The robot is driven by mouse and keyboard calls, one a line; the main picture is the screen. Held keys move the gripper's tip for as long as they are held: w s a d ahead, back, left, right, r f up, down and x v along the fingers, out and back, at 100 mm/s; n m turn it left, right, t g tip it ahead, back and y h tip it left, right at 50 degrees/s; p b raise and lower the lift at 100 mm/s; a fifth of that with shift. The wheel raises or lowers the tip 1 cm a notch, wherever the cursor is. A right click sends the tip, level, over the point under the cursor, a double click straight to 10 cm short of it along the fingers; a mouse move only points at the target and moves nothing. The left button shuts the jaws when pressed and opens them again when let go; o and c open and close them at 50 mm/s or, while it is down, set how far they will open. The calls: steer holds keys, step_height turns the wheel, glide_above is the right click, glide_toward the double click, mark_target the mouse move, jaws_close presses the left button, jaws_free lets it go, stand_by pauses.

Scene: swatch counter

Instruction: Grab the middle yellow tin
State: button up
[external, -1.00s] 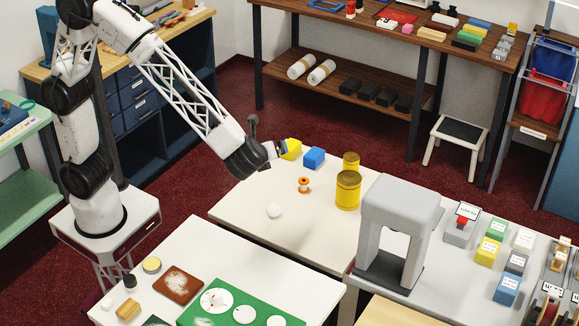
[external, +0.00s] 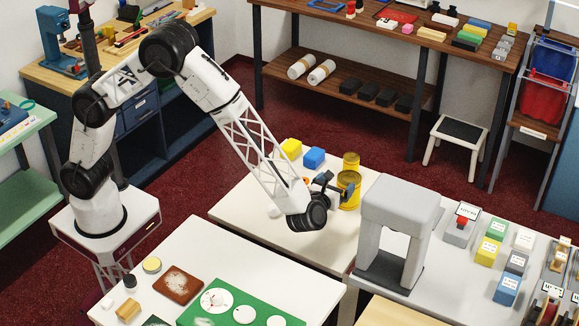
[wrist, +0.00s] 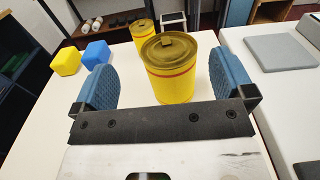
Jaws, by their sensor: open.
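Two yellow tins show. The nearer, larger tin (external: 349,192) stands upright on the white table; in the wrist view this tin (wrist: 172,84) has a red stripe and a dull gold lid with a small knob. A smaller-looking tin (external: 351,160) stands behind it and also shows in the wrist view (wrist: 143,33), partly hidden by the nearer one. I see no third tin. My gripper (wrist: 163,80) is open, low at the near tin, which appears between its two blue pads with a gap on each side. My gripper (external: 328,188) covers part of that tin in the external view.
A yellow block (external: 291,148) and a blue block (external: 314,158) lie on the table's far left. A grey arch (external: 400,215) stands to the right of the tins.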

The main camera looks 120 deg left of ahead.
steer(key=shift+w+a+f+m, duration=0.25)
steer(key=shift+w+f+m, duration=0.05)
steer(key=shift+f, duration=0.1)
steer(key=shift+f, duration=0.1)
step_height(320, 180, down, 8)
steer(key=shift+r, duration=0.15)
steer(key=shift+a, duration=0.6)
steer(key=shift+a, duration=0.15)
steer(key=shift+w+a, duration=0.1)
steer(key=shift+a, duration=2.9)
steer(key=c, duration=1.1)
